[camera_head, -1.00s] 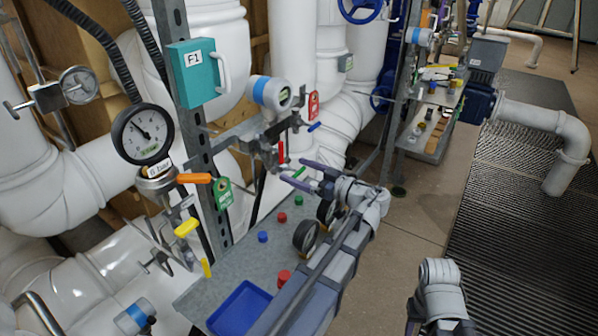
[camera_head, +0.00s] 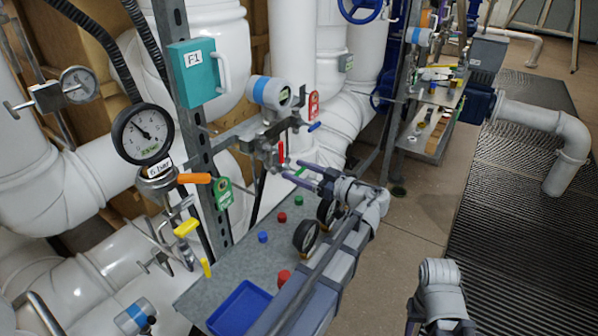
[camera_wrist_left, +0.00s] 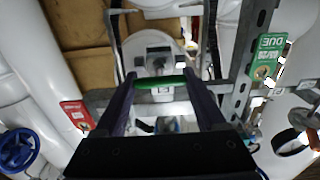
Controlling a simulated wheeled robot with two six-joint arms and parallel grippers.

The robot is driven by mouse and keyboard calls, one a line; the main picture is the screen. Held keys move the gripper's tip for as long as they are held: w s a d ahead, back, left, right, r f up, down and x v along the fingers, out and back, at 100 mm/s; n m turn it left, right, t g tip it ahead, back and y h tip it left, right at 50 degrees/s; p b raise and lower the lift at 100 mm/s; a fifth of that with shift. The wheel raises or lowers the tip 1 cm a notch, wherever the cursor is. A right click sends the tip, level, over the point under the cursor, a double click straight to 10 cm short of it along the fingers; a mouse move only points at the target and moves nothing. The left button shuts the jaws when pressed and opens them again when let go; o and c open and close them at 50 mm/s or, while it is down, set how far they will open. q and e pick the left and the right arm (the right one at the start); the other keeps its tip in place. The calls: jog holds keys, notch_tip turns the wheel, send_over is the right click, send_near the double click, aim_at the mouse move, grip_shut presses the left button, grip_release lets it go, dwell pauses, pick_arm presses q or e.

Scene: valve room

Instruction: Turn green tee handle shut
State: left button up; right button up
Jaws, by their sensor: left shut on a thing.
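The green tee handle (camera_head: 299,171) sits below the metal pipework at the middle of the head view. In the left wrist view the green bar (camera_wrist_left: 160,83) lies crosswise between my fingertips, with a pale square fitting behind it. My left gripper (camera_head: 303,172) reaches it with two dark purple fingers, and it also shows in the left wrist view (camera_wrist_left: 160,80). It is shut on the handle. Part of the handle is hidden by the fingers in the head view. Of my right arm only a link shows at the bottom right; its fingertips are out of sight.
A grey shelf (camera_head: 225,278) below holds a blue tray (camera_head: 240,308), coloured knobs and black gauges. A red-handled valve (camera_head: 281,152), a red tag (camera_head: 313,105) and a blue-banded meter (camera_head: 270,92) are close by. An orange lever (camera_head: 194,178) is to the left. Floor is clear on the right.

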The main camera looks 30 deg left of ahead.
pick_arm(q)
jog(key=shift+m, duration=0.3)
jog(key=m, duration=0.4)
jog(key=shift+w, duration=0.1)
jog(key=m, duration=0.4)
jog(key=shift+w+f+m, duration=0.1)
jog(key=shift+m, duration=0.3)
jog(key=m, duration=0.4)
jog(key=shift+f+m, duration=0.1)
jog(key=shift+m, duration=2.1)
jog(key=shift+f, duration=0.1)
jog(key=o, duration=1.3)
jog(key=shift+d, duration=0.2)
